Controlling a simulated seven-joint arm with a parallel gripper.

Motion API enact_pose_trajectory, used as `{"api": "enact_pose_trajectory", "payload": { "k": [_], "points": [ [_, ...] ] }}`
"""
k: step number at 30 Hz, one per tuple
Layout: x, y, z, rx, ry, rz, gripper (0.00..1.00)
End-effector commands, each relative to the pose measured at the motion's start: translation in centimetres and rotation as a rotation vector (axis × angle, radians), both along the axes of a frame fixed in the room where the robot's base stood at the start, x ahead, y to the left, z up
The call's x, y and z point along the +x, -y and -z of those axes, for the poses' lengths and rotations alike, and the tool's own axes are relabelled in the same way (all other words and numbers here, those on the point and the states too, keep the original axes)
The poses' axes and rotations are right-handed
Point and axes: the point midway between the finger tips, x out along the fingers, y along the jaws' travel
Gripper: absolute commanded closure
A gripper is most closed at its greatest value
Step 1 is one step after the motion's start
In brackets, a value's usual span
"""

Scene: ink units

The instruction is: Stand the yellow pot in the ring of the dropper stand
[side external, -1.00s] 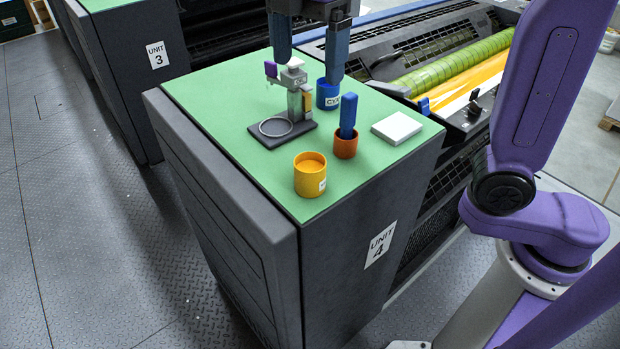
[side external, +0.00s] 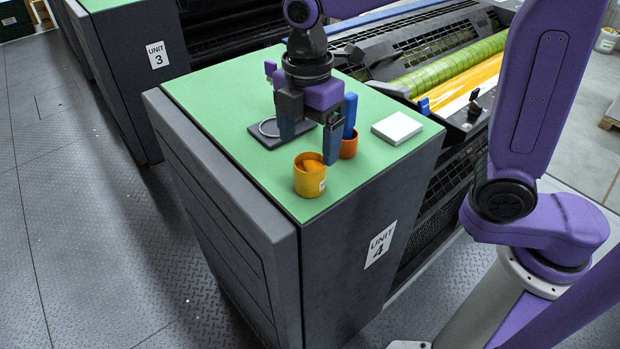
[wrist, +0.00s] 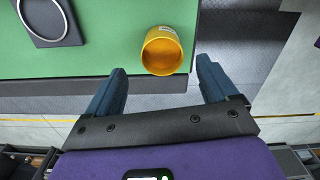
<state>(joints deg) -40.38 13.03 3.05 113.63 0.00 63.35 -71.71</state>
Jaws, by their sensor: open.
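The yellow pot (side external: 308,186) stands upright near the front corner of the green top. In the wrist view the pot (wrist: 174,62) shows its open mouth and orange-yellow inside, between and ahead of my fingertips. My gripper (side external: 309,150) is open and empty, pointing down above and just behind the pot; it also shows in the wrist view (wrist: 160,66). The dropper stand's dark base (side external: 240,138) lies behind and left of the pot. Its ring (side external: 264,127) is partly hidden by my gripper; the ring shows at the upper left of the wrist view (wrist: 37,37). The stand's column is mostly hidden.
An orange-brown pot (side external: 349,149) with a blue upright object (side external: 351,112) in it stands close beside my right finger. A white block (side external: 397,128) lies further right. The green top's front and left edges are close to the yellow pot. The blue pot is hidden.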

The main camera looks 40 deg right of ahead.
Motion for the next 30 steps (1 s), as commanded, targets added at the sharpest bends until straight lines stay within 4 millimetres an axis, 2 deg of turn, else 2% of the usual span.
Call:
{"api": "enact_pose_trajectory", "payload": {
  "k": [8,15,18,26,27,29,30],
  "points": [
    [-0.1,0.1,1.8,-0.001,-0.002,0.000,0.14],
    [-0.4,0.1,5.2,-0.002,-0.005,0.000,0.14],
    [-0.3,0.1,6.0,0.000,-0.002,0.000,0.14],
    [-0.3,0.1,6.3,0.001,0.001,-0.001,0.14],
    [-0.3,0.1,6.3,0.001,0.001,0.000,0.17],
    [-0.3,0.1,6.3,0.001,0.001,-0.001,0.36],
    [-0.3,0.1,6.3,0.001,0.001,-0.001,0.49]
  ]
}}
